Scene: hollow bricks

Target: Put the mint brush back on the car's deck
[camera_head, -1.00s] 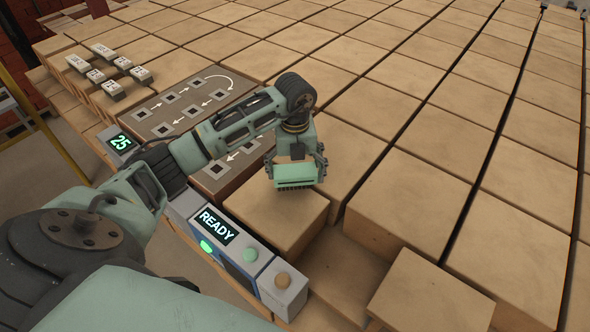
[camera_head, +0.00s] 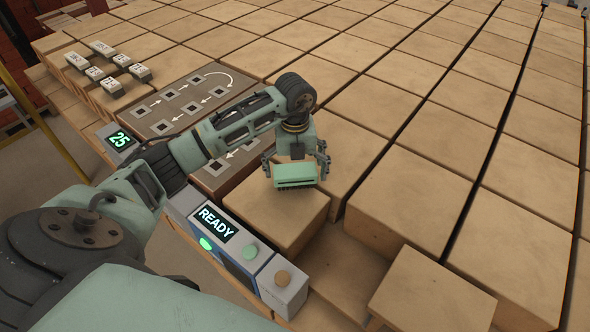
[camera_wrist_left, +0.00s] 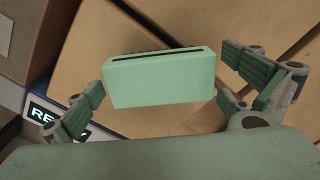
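The mint brush (camera_head: 295,172), a green block with dark bristles underneath, sits at the near edge of the bricks, on or just above the top of a tan brick (camera_head: 280,215) beside the console. My right gripper is not in view. I cannot make out which part is the car's deck.
A grey console (camera_head: 240,248) with a "READY" display and two round buttons stands in front of the brick. A brown board (camera_head: 185,105) with arrows and square sockets lies behind my left arm. Several small white blocks (camera_head: 103,48) sit at the far left. Wide brick tops at right are clear.

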